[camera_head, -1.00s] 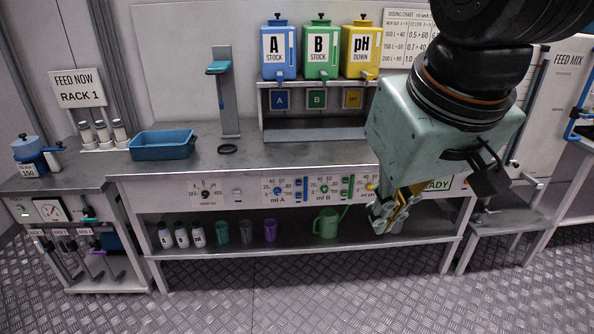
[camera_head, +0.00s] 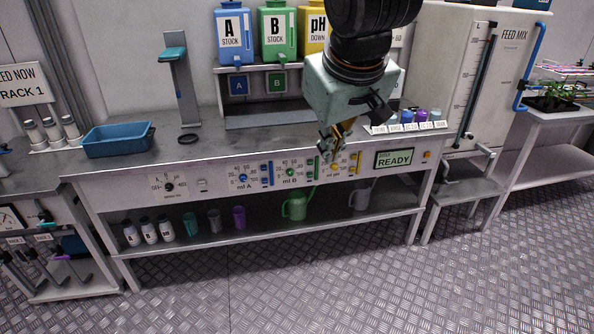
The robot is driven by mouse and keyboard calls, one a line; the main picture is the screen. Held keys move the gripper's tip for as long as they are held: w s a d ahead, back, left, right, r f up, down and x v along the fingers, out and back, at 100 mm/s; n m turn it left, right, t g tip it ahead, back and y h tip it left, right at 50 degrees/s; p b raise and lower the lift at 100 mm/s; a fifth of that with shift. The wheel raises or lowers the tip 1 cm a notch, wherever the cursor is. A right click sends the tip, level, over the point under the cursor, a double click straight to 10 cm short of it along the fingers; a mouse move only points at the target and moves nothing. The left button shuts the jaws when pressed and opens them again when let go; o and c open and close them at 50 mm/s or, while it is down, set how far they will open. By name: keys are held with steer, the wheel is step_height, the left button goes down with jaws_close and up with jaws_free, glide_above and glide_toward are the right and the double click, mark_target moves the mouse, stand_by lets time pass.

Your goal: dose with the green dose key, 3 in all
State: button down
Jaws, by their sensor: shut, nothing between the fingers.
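The front panel of the bench carries a blue dial, a green dial (camera_head: 290,173) marked ml B and a yellow dial (camera_head: 334,168). The green key strip (camera_head: 311,169) stands upright just right of the green dial. My gripper (camera_head: 330,156) is shut and empty, pointing down in front of the panel. In the picture it is right of the green strip and over the upper part of the yellow dial. I cannot tell its distance from the panel. A display (camera_head: 394,158) on the right reads READY.
A, B and pH stock containers stand above the bench, with the green B container (camera_head: 277,35) in the middle. A blue tray (camera_head: 117,140) sits at left. The floor in front is clear.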

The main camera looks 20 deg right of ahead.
mark_target(310, 175)
steer(key=w+d+f+n+t, duration=0.1)
steer(key=w+d+f, duration=0.4)
steer(key=w, duration=0.4)
steer(key=w+d+f+n+p, duration=0.1)
steer(key=w+d+f, duration=0.4)
steer(key=w, duration=0.5)
steer(key=w+d+f+n+t, duration=0.1)
steer(key=w+d+f, duration=0.2)
steer(key=w+f, duration=0.5)
steer(key=w+d+f+y, duration=0.1)
steer(key=w+d+f, duration=0.1)
steer(key=f, duration=0.7)
steer(key=w+d+f+n+t+y, duration=0.1)
steer(key=w+d+f, duration=0.1)
steer(key=w+f, duration=0.3)
steer(key=w+d+f+t+y, duration=0.1)
steer(key=w+f, duration=0.3)
steer(key=f, duration=0.9)
steer(key=shift+w+d+n+p, duration=0.15)
steer(key=shift+d+n+p, duration=0.15)
steer(key=shift+d+p, duration=0.15)
steer(key=shift+w, duration=0.15)
